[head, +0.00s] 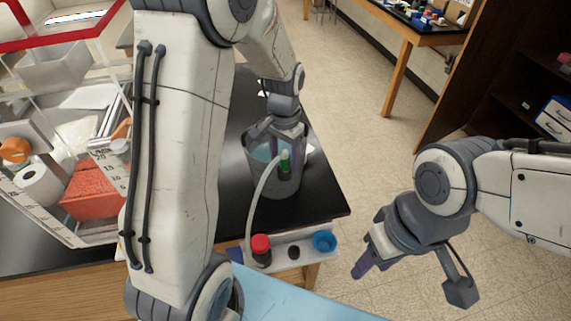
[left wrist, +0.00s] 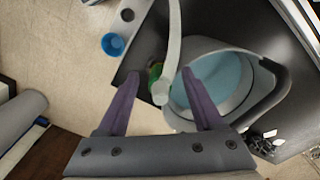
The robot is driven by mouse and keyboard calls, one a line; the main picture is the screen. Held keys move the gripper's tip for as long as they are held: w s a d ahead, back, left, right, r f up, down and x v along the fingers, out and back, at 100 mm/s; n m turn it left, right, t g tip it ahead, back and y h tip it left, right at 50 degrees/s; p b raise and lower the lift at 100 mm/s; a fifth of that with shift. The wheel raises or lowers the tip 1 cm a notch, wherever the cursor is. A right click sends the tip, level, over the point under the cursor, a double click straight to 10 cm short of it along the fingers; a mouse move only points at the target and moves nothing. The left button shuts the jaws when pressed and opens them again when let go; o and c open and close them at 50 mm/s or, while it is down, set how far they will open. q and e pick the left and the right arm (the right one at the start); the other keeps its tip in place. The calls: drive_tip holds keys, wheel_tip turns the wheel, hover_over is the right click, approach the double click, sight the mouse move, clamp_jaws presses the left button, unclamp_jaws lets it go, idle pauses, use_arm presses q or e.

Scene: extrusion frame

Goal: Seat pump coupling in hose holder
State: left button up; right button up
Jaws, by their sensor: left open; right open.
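The green pump coupling (head: 285,168) stands at the near rim of a grey bucket (head: 264,182) holding bluish liquid. A pale hose (head: 257,205) runs from its top down toward the hose holder (head: 278,254), a light plate at the table's near edge. The holder carries a red-capped item (head: 260,243), a dark round opening (head: 293,252) and a blue cup (head: 324,241). My left gripper (head: 287,140) is open over the bucket. In the left wrist view its purple fingers (left wrist: 160,76) lie either side of the coupling (left wrist: 153,76) and hose (left wrist: 173,55). My right gripper (head: 368,262) is open and empty, beyond the table's right edge.
The black tabletop (head: 323,197) is clear right of the bucket. A clear-walled container (head: 50,225) with a red block and white roll stands at left. A light blue surface (head: 290,300) lies at the bottom. A dark shelf (head: 480,100) stands at right.

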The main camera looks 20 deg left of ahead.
use_arm(q)
clamp_jaws()
drive_tip(key=shift+r, duration=0.2)
